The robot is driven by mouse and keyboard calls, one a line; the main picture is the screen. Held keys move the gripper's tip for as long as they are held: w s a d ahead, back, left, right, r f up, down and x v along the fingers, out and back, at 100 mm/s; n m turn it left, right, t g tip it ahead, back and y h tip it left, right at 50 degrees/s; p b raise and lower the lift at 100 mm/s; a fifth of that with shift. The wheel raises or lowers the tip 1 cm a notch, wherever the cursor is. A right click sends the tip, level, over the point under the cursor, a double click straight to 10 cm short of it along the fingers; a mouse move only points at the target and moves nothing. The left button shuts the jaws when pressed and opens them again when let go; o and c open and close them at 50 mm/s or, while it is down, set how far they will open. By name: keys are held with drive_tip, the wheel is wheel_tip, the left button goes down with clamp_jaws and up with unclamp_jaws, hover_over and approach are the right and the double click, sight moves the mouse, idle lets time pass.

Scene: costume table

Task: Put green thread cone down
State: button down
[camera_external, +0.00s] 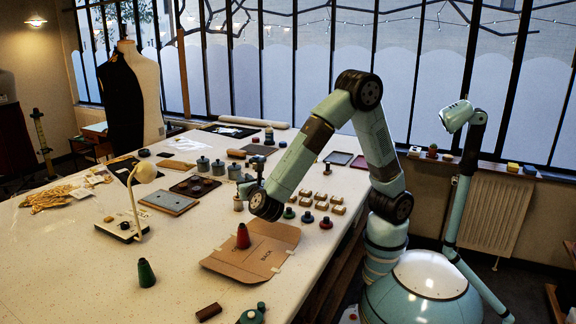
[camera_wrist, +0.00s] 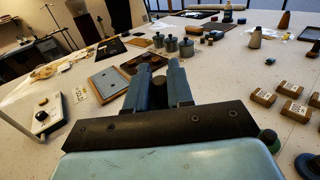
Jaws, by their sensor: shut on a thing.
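A green thread cone (camera_external: 147,273) stands upright on the table at the front left in the external view, well apart from my gripper. My gripper (camera_external: 250,168) is above the table, to the right of the lamp. In the wrist view its two blue-grey fingers (camera_wrist: 160,72) point away toward the far side of the table. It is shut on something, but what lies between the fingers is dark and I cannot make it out. A red thread cone (camera_external: 243,237) stands on a brown cardboard piece (camera_external: 222,262) below my gripper.
A desk lamp (camera_external: 123,229) stands on the left. Grey lidded pots (camera_external: 203,164), a dark tray (camera_external: 195,187) and a framed board (camera_external: 168,202) lie behind. Several labelled blocks (camera_external: 322,196) are on the right. The front left table is mostly clear around the green cone.

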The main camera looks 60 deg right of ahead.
drive_tip(key=shift+s+a, duration=0.4)
drive_tip(key=shift+a, duration=0.25)
drive_tip(key=shift+w+a+f, duration=1.05)
drive_tip(key=shift+w+f, duration=1)
drive_tip(key=shift+f, duration=0.1)
drive_tip(key=shift+w+a+f, duration=1)
drive_tip(key=shift+w+f, duration=1)
drive_tip(key=shift+f, duration=0.2)
drive_tip(key=shift+w+a+f, duration=1.05)
drive_tip(key=shift+w+f, duration=1)
drive_tip(key=shift+f, duration=0.1)
drive_tip(key=shift+f, duration=0.1)
drive_tip(key=c, duration=1)
unclamp_jaws()
drive_tip(key=shift+a, duration=0.1)
